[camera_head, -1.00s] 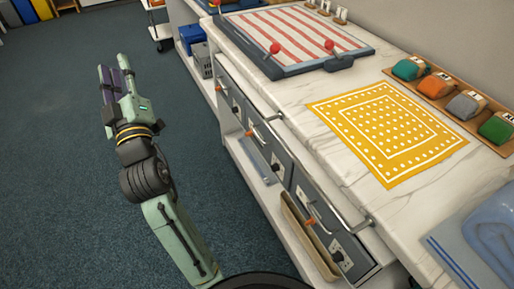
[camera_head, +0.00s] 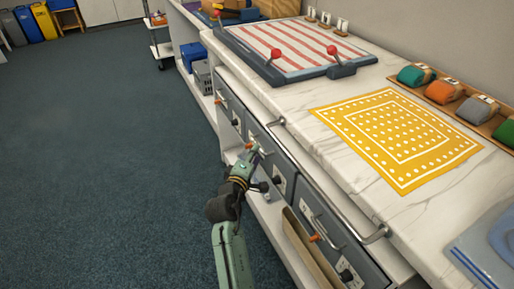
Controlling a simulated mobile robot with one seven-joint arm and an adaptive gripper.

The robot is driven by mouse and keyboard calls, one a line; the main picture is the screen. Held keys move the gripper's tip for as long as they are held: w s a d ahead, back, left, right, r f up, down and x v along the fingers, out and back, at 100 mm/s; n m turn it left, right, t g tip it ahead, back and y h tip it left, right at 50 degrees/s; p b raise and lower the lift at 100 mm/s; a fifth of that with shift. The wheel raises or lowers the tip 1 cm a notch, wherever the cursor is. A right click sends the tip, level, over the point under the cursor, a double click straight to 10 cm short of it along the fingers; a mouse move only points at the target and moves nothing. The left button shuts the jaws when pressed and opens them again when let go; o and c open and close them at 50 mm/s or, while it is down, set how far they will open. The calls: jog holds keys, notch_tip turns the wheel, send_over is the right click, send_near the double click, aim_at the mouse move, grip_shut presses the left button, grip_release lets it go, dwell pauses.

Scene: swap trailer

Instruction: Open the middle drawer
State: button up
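A row of grey drawers runs under the counter. The middle drawer (camera_head: 283,168) has a grey front and looks closed. A bar handle and dark and orange knobs show along the row. My gripper (camera_head: 256,154) is right at the middle drawer's front, by its handle. It hides part of that front. Its fingers are too small and overlapped to show whether they are open, or shut on the handle. The left drawer (camera_head: 226,101) and the right drawer (camera_head: 343,246) also look closed.
A metal rail (camera_head: 325,184) runs along the counter edge above the drawers. The marble counter (camera_head: 290,106) holds a yellow patterned cloth (camera_head: 397,139), a striped board (camera_head: 290,45) and rolled cloths. A tan panel (camera_head: 308,250) stands below the drawers. The floor (camera_head: 110,170) at left is clear.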

jog(key=shift+x, duration=2.25)
jog(key=shift+a, duration=0.1)
grip_shut()
